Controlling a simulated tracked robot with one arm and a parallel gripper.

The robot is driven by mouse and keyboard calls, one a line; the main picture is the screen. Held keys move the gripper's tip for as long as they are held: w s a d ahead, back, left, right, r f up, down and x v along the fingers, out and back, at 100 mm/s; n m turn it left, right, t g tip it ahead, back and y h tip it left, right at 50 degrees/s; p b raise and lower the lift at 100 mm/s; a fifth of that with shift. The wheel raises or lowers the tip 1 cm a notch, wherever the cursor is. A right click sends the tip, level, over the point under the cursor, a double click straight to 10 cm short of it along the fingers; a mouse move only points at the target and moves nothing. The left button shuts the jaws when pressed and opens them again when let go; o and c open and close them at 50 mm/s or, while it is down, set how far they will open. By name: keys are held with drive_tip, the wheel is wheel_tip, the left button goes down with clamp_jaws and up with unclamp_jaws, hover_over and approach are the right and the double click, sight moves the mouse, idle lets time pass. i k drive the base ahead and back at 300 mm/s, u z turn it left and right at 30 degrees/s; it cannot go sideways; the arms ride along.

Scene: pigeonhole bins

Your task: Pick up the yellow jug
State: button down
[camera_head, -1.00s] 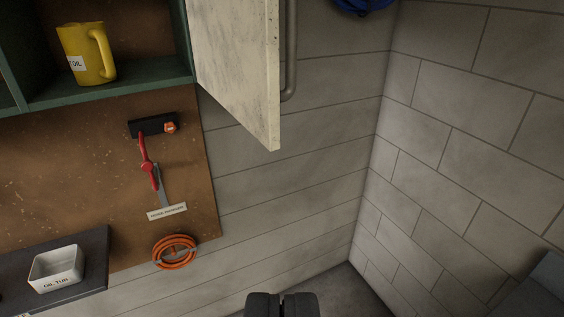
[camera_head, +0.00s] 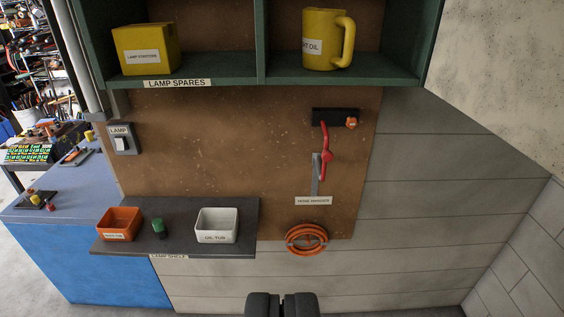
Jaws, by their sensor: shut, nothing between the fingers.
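The yellow jug (camera_head: 322,41) stands upright in the right compartment of the green pigeonhole shelf (camera_head: 345,75), at the top of the view. Its handle is on the right, and a white label on its left side reads partly "HT OIL". My gripper (camera_head: 282,300) is at the bottom centre, shut and empty. It is well below the jug in the picture and apart from everything.
A yellow box (camera_head: 146,50) sits in the left compartment. A lamp shelf (camera_head: 180,247) below holds an orange tub (camera_head: 120,225), a small green item (camera_head: 158,228) and a white oil tub (camera_head: 216,226). A red-handled tool (camera_head: 326,152) and orange coil (camera_head: 307,239) hang on the board.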

sight(323, 29)
drive_tip(key=u, duration=0.1)
drive_tip(key=i, duration=1)
drive_tip(key=z, duration=0.05)
